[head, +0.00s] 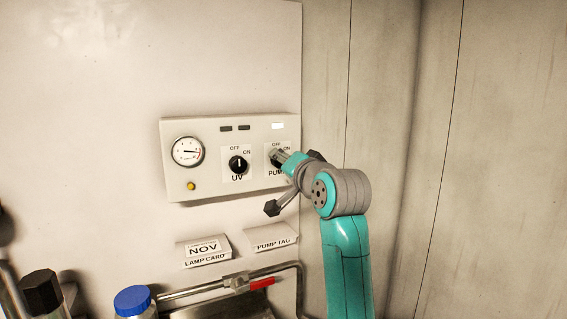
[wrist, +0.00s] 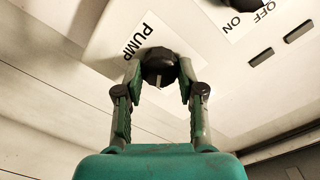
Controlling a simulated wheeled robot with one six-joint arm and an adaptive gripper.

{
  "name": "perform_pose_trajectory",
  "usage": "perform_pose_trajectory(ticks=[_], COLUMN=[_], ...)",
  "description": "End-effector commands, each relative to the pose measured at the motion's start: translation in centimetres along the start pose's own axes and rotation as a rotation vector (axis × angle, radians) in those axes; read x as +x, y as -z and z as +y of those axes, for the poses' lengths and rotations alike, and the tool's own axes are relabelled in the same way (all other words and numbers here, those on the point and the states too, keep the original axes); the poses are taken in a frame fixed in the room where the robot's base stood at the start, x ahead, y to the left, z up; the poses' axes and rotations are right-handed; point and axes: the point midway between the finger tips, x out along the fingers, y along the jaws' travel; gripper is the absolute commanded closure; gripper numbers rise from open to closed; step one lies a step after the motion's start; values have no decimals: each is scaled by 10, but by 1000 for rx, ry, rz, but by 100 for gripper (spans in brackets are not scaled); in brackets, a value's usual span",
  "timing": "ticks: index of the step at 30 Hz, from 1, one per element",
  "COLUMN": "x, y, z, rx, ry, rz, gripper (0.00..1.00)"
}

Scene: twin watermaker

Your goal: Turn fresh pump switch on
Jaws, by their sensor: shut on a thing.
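The fresh pump switch is a black rotary knob (wrist: 159,62) above the PUMP label on the white control panel (head: 215,190). My gripper (wrist: 160,82) is shut on the knob, one finger on each side. The knob's white mark points down in the wrist view, which is up and right on the panel, the side where ON is printed. In the head view my gripper (head: 281,157) covers most of the knob. The rectangular lamp (head: 278,126) above it is bright white.
Left of it is the UV knob (head: 238,165), its mark roughly upright, with a round gauge (head: 188,151) beyond. Two dark lamps sit above. Below are a LAMP CARD (head: 204,250), a PUMP TAG (head: 271,237), a pipe with a red valve handle (head: 262,284) and a blue-capped bottle (head: 133,300).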

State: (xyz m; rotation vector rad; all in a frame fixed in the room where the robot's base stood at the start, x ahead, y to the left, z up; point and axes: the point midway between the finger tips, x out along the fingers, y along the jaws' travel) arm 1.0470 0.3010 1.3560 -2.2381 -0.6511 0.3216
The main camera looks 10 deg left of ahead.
Motion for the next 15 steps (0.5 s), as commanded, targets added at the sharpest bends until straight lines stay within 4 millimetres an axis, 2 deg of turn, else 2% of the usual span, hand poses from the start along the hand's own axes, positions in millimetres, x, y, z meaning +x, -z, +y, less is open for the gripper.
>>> perform_pose_trajectory(ticks=[15], x=[0], y=[-1], z=[1], rx=[74], ry=[-2], rz=[-5], gripper=[96])
